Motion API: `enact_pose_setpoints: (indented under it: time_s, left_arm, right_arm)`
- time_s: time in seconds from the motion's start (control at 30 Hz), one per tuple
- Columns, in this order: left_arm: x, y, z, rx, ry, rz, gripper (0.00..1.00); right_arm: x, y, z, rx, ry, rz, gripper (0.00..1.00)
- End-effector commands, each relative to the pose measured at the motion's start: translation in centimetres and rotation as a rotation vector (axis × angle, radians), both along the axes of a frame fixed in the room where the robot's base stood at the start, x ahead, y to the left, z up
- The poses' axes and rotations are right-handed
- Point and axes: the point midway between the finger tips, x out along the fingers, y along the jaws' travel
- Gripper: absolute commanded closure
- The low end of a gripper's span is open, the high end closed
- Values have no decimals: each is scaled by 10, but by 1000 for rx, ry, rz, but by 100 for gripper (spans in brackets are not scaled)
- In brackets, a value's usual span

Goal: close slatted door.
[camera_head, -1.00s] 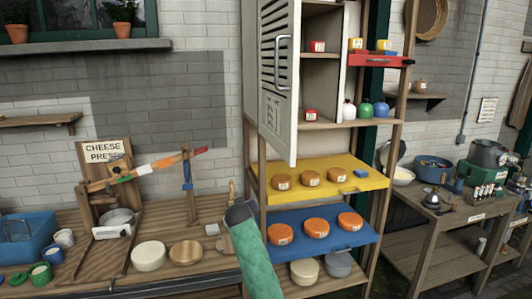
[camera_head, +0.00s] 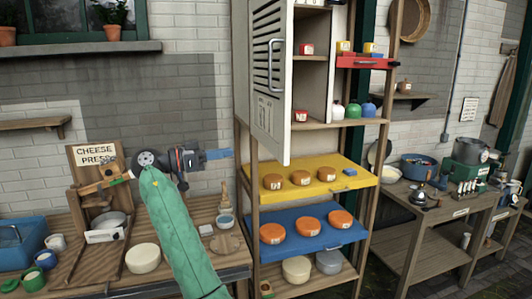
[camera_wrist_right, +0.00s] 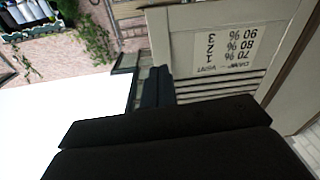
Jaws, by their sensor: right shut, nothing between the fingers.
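The pale slatted door (camera_head: 268,75) stands open on the upper left of the shelf unit, swung out toward me. It has slats at the top, a metal handle (camera_head: 274,62) and a paper label below. My right gripper (camera_head: 222,154), with blue fingertips, is shut and empty, pointing right. In the head view it appears left of the door's lower part, with a visible gap to the shelf post. In the right wrist view, the door (camera_wrist_right: 190,25) with its label and slats lies past the dark fingers (camera_wrist_right: 155,88); whether they touch it is unclear. My left gripper is out of view.
The cabinet interior (camera_head: 311,70) shows open right of the door. Yellow (camera_head: 330,188) and blue (camera_head: 345,236) shelves with orange cheeses stick out below it. The cheese press (camera_head: 95,180) and a bench with bowls stand left, under my right arm.

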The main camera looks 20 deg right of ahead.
Motion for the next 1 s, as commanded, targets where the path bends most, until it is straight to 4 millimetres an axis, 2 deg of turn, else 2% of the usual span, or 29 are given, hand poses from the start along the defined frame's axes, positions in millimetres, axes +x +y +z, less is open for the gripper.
enact_pose_setpoints:
  time_s: [0.1,0.33,0.57,0.83,1.0]
  left_arm:
    - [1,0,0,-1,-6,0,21]
    - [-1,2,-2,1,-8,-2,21]
    - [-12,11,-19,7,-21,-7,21]
    - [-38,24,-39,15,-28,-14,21]
    - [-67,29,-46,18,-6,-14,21]
  right_arm:
    - [-8,-1,-7,37,-62,-40,100]
    - [-8,-5,-7,45,-105,-41,100]
    - [-7,-24,-5,43,-103,-41,100]
    - [-6,-54,-4,44,-101,-41,100]
    - [-5,-76,-4,44,-101,-40,100]
